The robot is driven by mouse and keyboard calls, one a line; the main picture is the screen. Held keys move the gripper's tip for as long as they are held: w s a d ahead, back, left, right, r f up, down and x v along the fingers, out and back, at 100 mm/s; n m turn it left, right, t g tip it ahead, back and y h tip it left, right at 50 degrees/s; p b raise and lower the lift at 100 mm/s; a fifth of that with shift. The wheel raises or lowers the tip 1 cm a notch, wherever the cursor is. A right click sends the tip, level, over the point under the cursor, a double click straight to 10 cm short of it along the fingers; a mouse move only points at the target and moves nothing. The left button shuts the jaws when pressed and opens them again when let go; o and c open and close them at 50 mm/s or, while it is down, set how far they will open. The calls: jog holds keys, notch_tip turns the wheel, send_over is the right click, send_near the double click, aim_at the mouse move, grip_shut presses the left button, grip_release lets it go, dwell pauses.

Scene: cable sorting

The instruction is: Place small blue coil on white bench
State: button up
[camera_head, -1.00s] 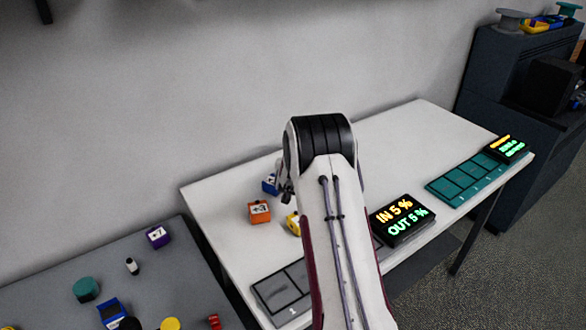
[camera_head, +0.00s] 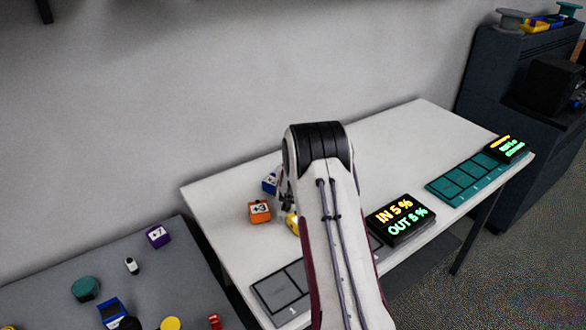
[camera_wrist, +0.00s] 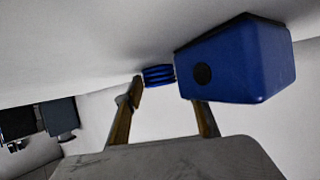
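In the wrist view a small ribbed blue coil (camera_wrist: 158,75) is between the ends of my gripper's (camera_wrist: 160,88) fingers, close to the white surface. The left fingertip is beside it. The right fingertip is hidden behind a larger blue block, so I cannot tell whether the fingers press on the coil. In the head view my arm covers the coil and most of my gripper (camera_head: 284,192), which is over the left part of the white bench (camera_head: 390,130).
A blue block (camera_head: 269,184) with a dark round mark (camera_wrist: 202,74) is right beside my gripper. An orange block (camera_head: 259,211) and a yellow item (camera_head: 292,223) are near. Displays (camera_head: 397,220) and trays line the front edge. A grey table (camera_head: 60,270) holds several items.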

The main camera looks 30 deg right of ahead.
jog(key=shift+r, duration=0.2)
jog(key=shift+v, duration=1.05)
notch_tip(320, 180, up, 7)
jog(key=shift+s+a+r, duration=0.2)
jog(key=shift+s+a, duration=0.05)
jog(key=shift+s, duration=0.1)
dwell(0.3)
jog(key=s+a+r+n+y, duration=0.1)
jog(key=s+a+r+y, duration=0.1)
jog(key=s+a+r, duration=0.45)
jog(key=s+a+r+n+g+y, duration=0.1)
jog(key=s+a+r+n+y, duration=0.2)
jog(key=a, duration=0.6)
jog(key=s+a+r+y, duration=0.1)
jog(key=s+a+r, duration=0.4)
jog(key=a+r, duration=0.25)
jog(key=s+a+n+g, duration=0.1)
jog(key=s+a, duration=0.3)
jog(key=s, duration=0.6)
jog(key=s+a+f+n+g+y, duration=0.1)
jog(key=s+a, duration=0.2)
jog(key=s, duration=0.8)
jog(key=s+a+f+n+g, duration=0.1)
jog(key=s+a, duration=0.3)
jog(key=s, duration=0.6)
jog(key=shift+s+a+g, duration=0.3)
jog(key=shift+s+g, duration=0.1)
